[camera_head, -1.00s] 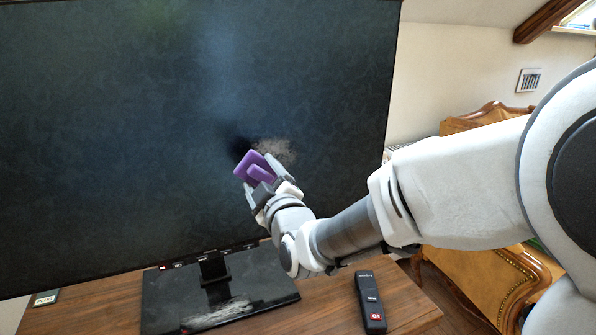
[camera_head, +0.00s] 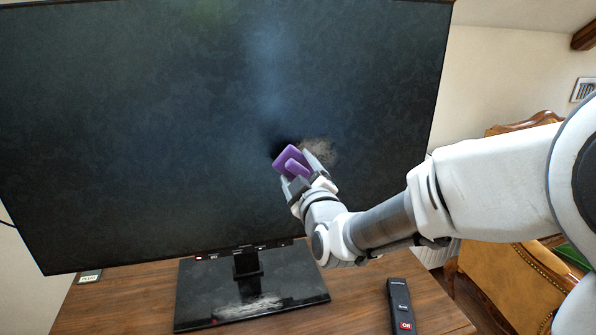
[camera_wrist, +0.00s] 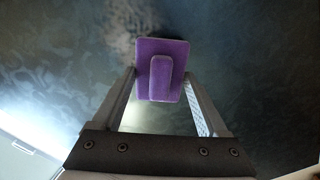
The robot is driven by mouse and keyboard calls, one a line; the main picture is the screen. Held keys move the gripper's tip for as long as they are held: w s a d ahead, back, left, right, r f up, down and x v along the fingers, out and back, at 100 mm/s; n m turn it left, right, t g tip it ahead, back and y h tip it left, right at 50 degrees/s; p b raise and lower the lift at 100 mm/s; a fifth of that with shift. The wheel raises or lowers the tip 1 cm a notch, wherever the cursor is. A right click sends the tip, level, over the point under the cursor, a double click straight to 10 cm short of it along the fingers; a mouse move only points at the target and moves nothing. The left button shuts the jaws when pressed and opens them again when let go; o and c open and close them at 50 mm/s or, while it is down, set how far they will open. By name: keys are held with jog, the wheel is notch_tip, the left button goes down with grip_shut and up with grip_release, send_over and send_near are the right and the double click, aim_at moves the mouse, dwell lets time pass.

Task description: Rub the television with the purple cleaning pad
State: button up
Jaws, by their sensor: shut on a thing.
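The television (camera_head: 150,130) is a large dark screen on a black stand (camera_head: 250,288) on the wooden table. A pale dusty smudge (camera_head: 322,151) shows on the screen's lower right part, and another lies on the stand's base. My gripper (camera_head: 302,172) is shut on the purple cleaning pad (camera_head: 285,158) in front of the screen, just left of the smudge. In the wrist view the pad (camera_wrist: 175,50) sits between the fingers (camera_wrist: 161,88) by its raised handle, facing the screen. The smudge shows beyond the pad's upper left. I cannot tell whether the pad touches the screen.
A black remote (camera_head: 400,306) with a red button lies on the wooden table (camera_head: 350,300), right of the stand. A small box (camera_head: 90,277) lies at the table's left. A wooden chair with tan upholstery (camera_head: 500,270) stands at the right, behind my arm.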

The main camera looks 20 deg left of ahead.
aim_at(339, 154)
jog(key=shift+b+x, duration=0.4)
jog(key=shift+x, duration=0.65)
jog(key=shift+w+d+b, duration=0.35)
jog(key=shift+w+d, duration=0.6)
jog(key=shift+d, duration=0.6)
jog(key=shift+w+d+b, duration=0.4)
jog(key=shift+w+d, duration=0.6)
jog(key=shift+d, duration=0.6)
jog(key=shift+w+d+b, duration=0.35)
jog(key=shift+w+d, duration=0.6)
jog(key=shift+d, duration=0.6)
